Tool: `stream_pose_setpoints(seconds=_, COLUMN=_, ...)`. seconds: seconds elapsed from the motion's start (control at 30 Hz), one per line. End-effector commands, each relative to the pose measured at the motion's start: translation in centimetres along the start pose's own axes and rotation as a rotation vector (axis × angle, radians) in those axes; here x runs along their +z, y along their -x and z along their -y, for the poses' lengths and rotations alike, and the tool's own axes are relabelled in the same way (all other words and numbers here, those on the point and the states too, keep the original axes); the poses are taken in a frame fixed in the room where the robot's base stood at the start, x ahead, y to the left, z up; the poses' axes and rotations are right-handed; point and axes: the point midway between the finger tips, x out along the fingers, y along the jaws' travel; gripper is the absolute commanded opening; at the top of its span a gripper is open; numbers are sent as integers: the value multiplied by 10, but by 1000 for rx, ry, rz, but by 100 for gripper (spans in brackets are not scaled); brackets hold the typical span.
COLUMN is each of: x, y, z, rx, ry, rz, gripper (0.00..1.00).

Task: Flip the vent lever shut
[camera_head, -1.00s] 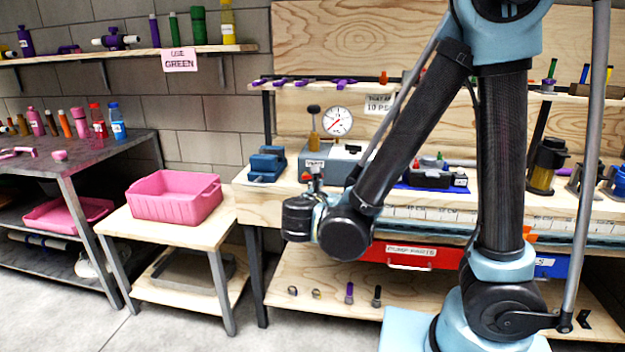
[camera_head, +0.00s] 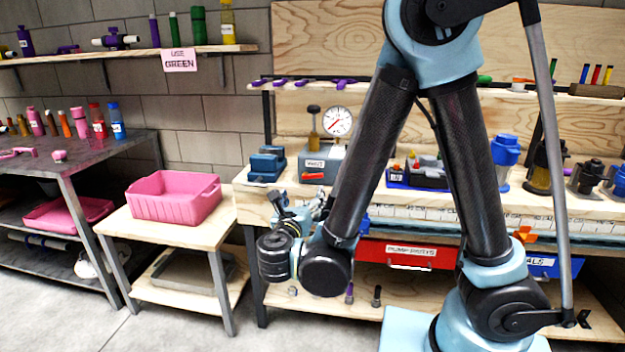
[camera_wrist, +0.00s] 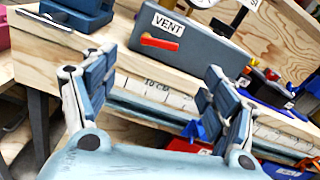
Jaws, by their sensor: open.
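The vent box (camera_head: 330,166) is a grey block with a gauge on top, standing on the workbench left of my forearm. In the wrist view the box (camera_wrist: 205,45) bears a VENT label, and the red vent lever (camera_wrist: 160,43) lies nearly level along its front, just below the label. My gripper (camera_head: 300,205) is at the bench's front edge, below and in front of the box. In the wrist view my gripper (camera_wrist: 158,75) is open and empty, its fingers spread either side of the lever's line of sight, apart from the lever.
A blue vise-like block (camera_head: 267,164) stands left of the vent box. A tray of small parts (camera_head: 420,172) is to its right, behind my arm. The ruler strip (camera_wrist: 155,92) runs along the bench front. A pink bin (camera_head: 175,198) sits on a low table at left.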

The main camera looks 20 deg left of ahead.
Motion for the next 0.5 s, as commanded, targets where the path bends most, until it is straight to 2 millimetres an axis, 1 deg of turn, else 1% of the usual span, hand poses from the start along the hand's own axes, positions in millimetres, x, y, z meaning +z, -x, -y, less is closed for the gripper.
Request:
stream_pose_setpoints(seconds=0.03, x=0, y=-8, z=1, rx=-3, ry=0, rz=-1, gripper=78)
stream_pose_setpoints(seconds=0.5, x=0, y=-69, z=1, rx=-3, ry=-1, rz=-1, gripper=78)
